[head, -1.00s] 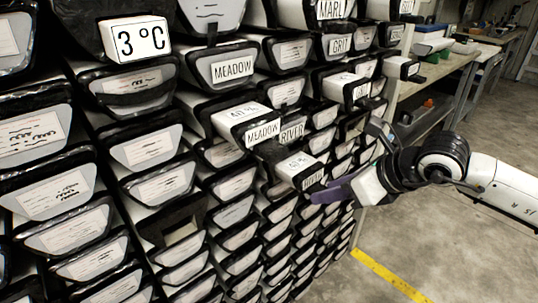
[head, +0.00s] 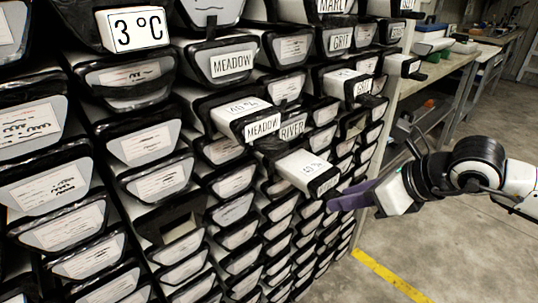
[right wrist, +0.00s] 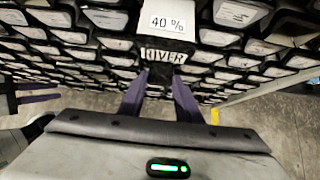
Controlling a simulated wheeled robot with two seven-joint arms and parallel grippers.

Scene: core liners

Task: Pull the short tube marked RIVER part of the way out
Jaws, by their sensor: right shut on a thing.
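A short white tube (head: 303,167) with a dark end sticks out of the rack in the head view, its label small there. In the right wrist view its end label reads RIVER (right wrist: 163,56), with 40 % (right wrist: 172,23) on top. My right gripper (head: 337,202) is at its front end; in the right wrist view the purple fingers (right wrist: 160,76) reach up to that end, shut on it. The contact is partly hidden. Another plate marked RIVER (head: 292,130) sits in the rack above. Purple-edged dark parts at the right wrist view's left edge seem to be my left gripper (right wrist: 38,98).
A tube marked MEADOW (head: 243,118) juts out just up and left of the held one. A 3 °C box (head: 137,30) projects at upper left. Tube ends crowd the rack. A workbench (head: 450,75) stands right; open floor (head: 430,255) lies before it.

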